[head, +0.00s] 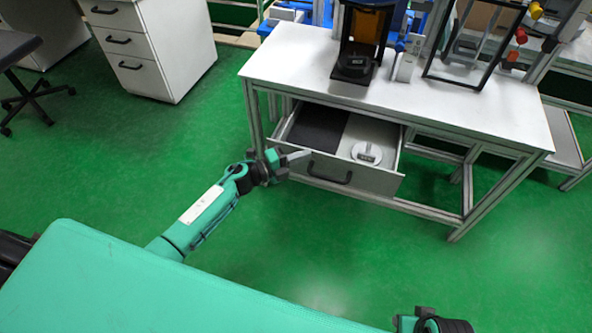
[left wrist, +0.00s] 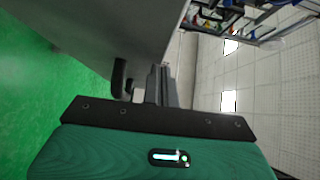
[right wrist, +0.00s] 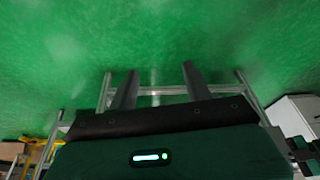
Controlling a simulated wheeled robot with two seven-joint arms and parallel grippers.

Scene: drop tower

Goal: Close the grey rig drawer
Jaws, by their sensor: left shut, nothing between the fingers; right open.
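The grey rig drawer (head: 385,182) stands open under the white-topped rig table, pulled out toward me. Its front has a black bar handle (head: 330,175), which also shows in the left wrist view (left wrist: 118,78). Inside are a dark mat (head: 318,128) and a round white object with a small display (head: 367,153). My left gripper (head: 308,154) is shut and empty at the left part of the drawer front, above and left of the handle; I cannot tell whether it touches. My right gripper (right wrist: 158,82) is open and empty, over green floor in its wrist view.
The rig table (head: 290,62) carries a dark-framed device (head: 362,45) and a black frame stand. A white drawer cabinet (head: 165,50) and an office chair (head: 22,60) stand at the upper left. The green floor in front of the drawer is clear.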

